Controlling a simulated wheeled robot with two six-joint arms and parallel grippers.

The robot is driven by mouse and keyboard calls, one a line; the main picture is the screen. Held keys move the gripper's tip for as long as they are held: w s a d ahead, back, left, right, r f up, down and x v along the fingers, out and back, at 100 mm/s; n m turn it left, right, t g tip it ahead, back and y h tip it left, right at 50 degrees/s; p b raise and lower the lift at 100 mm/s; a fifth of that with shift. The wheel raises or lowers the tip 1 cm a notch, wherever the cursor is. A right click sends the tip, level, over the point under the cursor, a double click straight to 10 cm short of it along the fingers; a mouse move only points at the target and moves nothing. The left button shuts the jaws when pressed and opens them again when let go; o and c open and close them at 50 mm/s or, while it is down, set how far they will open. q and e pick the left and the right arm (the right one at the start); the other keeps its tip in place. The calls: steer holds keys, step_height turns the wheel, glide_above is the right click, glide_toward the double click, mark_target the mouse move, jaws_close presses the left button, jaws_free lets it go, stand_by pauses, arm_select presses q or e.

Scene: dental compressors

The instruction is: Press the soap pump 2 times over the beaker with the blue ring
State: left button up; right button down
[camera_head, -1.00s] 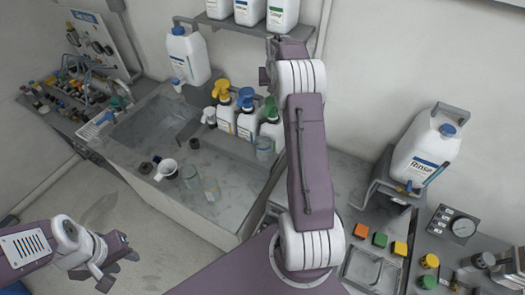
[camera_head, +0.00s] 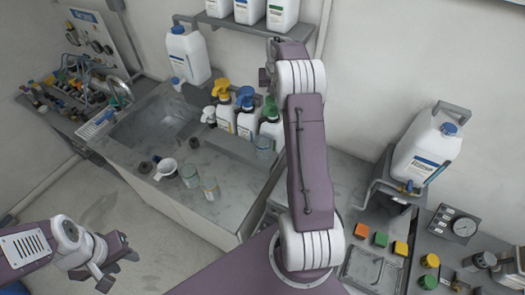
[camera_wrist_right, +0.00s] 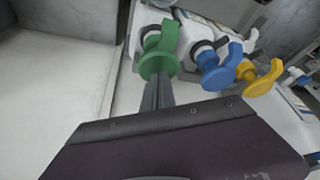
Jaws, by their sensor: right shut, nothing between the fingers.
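Several pump bottles stand in a row at the back of the counter, among them one with a green pump (camera_head: 270,107), one with a blue pump (camera_head: 245,97) and one with a yellow pump (camera_head: 223,88). In the right wrist view my right gripper (camera_wrist_right: 160,95) is shut and empty, close beside the green pump head (camera_wrist_right: 158,55), which partly covers the fingers. I cannot tell whether they touch. A clear beaker (camera_head: 264,147) stands in front of the green-pump bottle. Two more beakers (camera_head: 190,173) (camera_head: 210,188) stand nearer. Ring colours are unclear. My left gripper (camera_head: 120,267) is open and empty, low at left.
A white cup (camera_head: 166,169) and small dark items stand left of the beakers. A sink (camera_head: 150,128) lies behind them. A Rinse jug (camera_head: 428,150) stands on a stand at right, near coloured blocks (camera_head: 381,239). The counter front beside the beakers is clear.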

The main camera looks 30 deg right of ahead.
mark_target(273, 101)
steer(key=shift+s+a+f+b, duration=0.1)
steer(key=shift+f+b, duration=1)
steer(key=shift+f, duration=0.8)
steer(key=shift+r, duration=0.1)
step_height(273, 101, up, 4)
steer(key=p, duration=0.4)
steer(key=shift+r, duration=0.2)
steer(key=shift+f, duration=0.1)
